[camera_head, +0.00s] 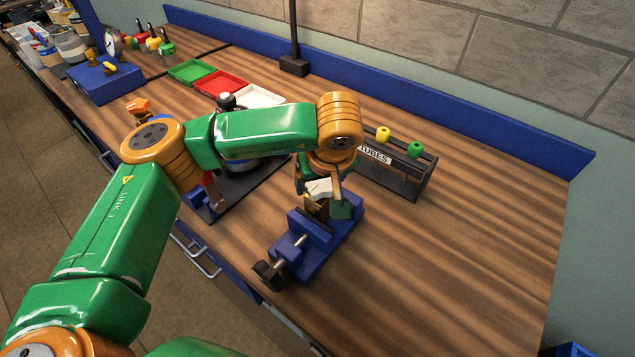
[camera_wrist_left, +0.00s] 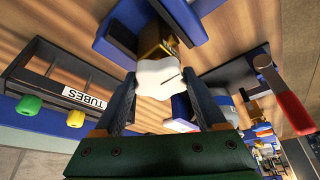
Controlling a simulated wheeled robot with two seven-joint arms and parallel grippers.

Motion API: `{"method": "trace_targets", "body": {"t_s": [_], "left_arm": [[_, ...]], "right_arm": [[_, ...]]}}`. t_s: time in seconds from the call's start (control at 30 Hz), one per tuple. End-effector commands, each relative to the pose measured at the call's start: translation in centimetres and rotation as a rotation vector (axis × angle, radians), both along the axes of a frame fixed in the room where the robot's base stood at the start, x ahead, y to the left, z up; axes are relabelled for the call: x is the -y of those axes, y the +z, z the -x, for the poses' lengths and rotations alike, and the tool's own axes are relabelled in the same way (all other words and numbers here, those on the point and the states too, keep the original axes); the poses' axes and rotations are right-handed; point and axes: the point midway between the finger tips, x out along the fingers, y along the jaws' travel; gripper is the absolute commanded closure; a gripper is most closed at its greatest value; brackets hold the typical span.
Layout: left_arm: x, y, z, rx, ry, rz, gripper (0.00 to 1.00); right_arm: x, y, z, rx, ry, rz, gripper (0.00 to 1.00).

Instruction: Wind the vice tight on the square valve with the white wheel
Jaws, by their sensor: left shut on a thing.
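My left gripper (camera_wrist_left: 163,115) is shut on the white wheel (camera_wrist_left: 158,78) of the square brass valve (camera_wrist_left: 155,40). In the head view the white wheel (camera_head: 319,187) shows just under my wrist. The brass valve (camera_head: 315,207) stands at the jaws of the blue vice (camera_head: 318,240); my fingers partly hide it, so I cannot tell how tightly the jaws close on it. The vice's screw ends in a black handle (camera_head: 268,276) at the bench's front edge. My right gripper is not in view.
The black rack labelled TUBES (camera_head: 405,178) stands right behind the vice, with yellow and green knobs. A red-handled device (camera_head: 208,182) on a dark plate is left of it, partly behind my arm. Green, red and white trays (camera_head: 228,83) lie farther back. The bench's right side is clear.

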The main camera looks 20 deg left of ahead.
Motion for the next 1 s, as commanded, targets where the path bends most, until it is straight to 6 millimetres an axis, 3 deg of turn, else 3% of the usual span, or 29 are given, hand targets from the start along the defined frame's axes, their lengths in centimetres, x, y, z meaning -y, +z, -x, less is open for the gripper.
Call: {"method": "trace_targets", "body": {"t_s": [0.33, 0.37, 0.47, 0.73, 1.0], "left_arm": [[0.1, 0.1, -0.5, 0.002, 0.001, 0.001, 1.00], [0.1, 0.1, -0.5, 0.002, 0.001, 0.001, 0.24], [0.1, 0.1, -0.5, 0.002, 0.001, 0.001, 0.00], [0.3, 0.4, -0.3, 0.003, 0.001, 0.001, 0.00], [1.5, 5.3, 1.4, 0.004, 0.000, 0.001, 0.00]], "right_arm": [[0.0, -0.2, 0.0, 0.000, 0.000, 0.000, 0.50], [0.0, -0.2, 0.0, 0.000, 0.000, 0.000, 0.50], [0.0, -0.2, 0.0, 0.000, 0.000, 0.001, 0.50], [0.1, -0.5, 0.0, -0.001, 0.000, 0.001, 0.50], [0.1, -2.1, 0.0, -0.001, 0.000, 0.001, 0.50]]}}
